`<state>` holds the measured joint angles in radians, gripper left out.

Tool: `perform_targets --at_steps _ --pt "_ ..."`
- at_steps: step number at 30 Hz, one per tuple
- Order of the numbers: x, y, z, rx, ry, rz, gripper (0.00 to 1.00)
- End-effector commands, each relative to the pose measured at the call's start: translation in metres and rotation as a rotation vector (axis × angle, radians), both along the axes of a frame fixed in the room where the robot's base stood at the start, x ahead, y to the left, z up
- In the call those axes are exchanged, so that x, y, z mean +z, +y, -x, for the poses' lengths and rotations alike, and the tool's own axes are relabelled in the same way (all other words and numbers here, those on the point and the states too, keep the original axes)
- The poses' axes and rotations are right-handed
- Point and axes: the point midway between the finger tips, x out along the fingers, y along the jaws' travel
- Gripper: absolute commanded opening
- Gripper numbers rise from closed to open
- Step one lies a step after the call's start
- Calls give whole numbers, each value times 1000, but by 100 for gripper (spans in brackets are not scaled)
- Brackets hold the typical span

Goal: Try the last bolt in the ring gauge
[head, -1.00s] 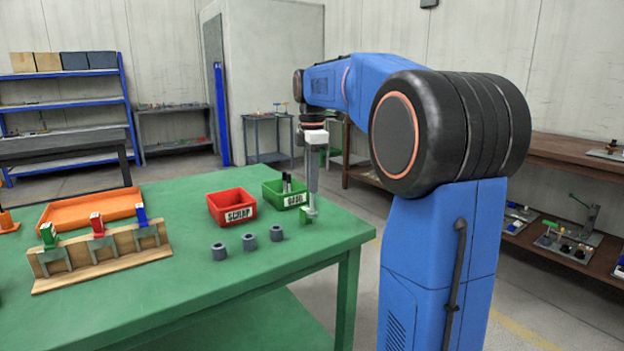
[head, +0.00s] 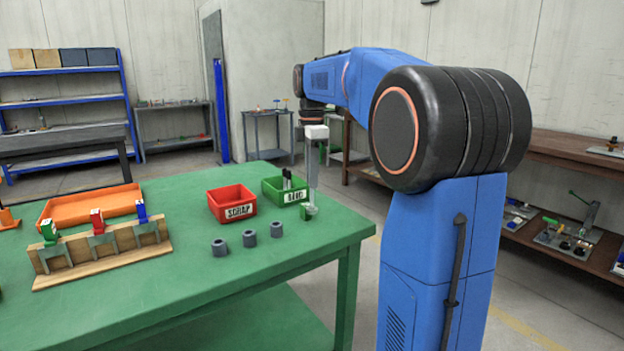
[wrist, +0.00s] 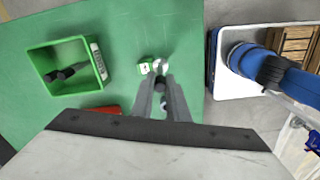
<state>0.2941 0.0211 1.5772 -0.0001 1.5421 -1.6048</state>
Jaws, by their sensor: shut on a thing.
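The ring gauge is a small green block (head: 306,213) with a pale label at the table's right side; in the wrist view the block (wrist: 145,67) sits beside a shiny round metal part (wrist: 161,67). My gripper (head: 312,205) points down right at the gauge. In the wrist view my gripper (wrist: 161,80) is shut on the bolt, which the fingers mostly hide. I cannot tell whether the bolt is inside the ring or just above it. The green GOOD bin (head: 295,199) holds dark bolts (wrist: 66,74). The red SCRAP bin (head: 238,212) looks empty.
The table's right edge is close to the gauge.

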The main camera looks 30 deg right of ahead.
Motion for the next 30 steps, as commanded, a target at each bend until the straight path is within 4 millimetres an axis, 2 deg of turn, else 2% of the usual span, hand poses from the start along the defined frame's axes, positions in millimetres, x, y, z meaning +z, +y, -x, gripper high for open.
perform_targets --at_steps 18,30 --pt "29 0 0 0 -1 0 0" --pt "31 0 0 8 1 0 0"
